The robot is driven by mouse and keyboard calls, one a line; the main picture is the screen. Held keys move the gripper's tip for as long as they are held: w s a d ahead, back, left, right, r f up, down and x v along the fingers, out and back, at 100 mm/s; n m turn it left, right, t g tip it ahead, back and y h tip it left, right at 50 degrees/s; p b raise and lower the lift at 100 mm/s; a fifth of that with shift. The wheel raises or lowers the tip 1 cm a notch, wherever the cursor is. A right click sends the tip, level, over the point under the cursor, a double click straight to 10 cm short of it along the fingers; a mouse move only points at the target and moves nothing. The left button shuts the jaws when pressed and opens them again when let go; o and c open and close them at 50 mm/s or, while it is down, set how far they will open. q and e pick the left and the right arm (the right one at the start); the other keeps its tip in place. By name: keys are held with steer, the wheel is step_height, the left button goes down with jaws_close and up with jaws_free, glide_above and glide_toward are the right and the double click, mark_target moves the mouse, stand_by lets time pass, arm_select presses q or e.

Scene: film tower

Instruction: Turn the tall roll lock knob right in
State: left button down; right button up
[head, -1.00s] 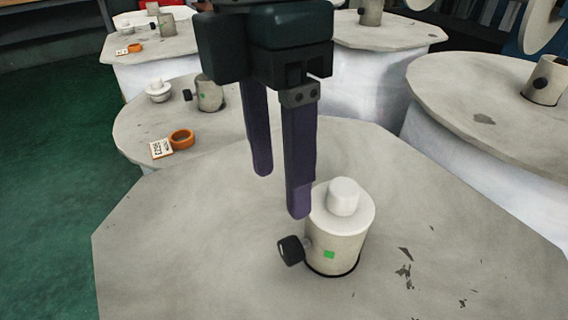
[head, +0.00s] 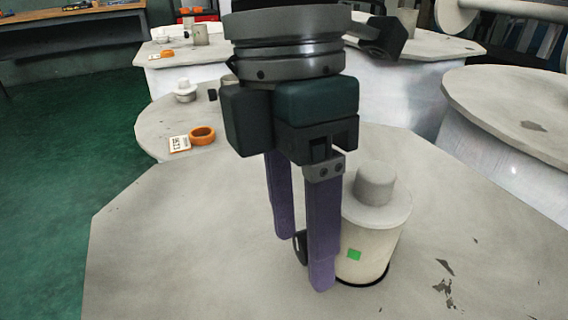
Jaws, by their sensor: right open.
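The black lock knob (head: 299,247) sticks out from the left side of the cream hub (head: 365,245) on the nearest roll. It is mostly hidden behind a finger of my right gripper (head: 303,264). The hub has a green square mark and a stepped cap (head: 375,190) on top. My right gripper is open and points down, with its two purple fingers on either side of the knob as seen here. I cannot tell whether they touch it. My left gripper is not in view.
The nearest roll's grey top (head: 170,245) is broad and mostly bare. Behind it, another roll top holds an orange tape ring (head: 202,135), a white label card (head: 180,143) and a white cap (head: 185,92). More rolls stand at the right. Green floor (head: 60,130) is clear at left.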

jaws_close()
stand_by(0.5)
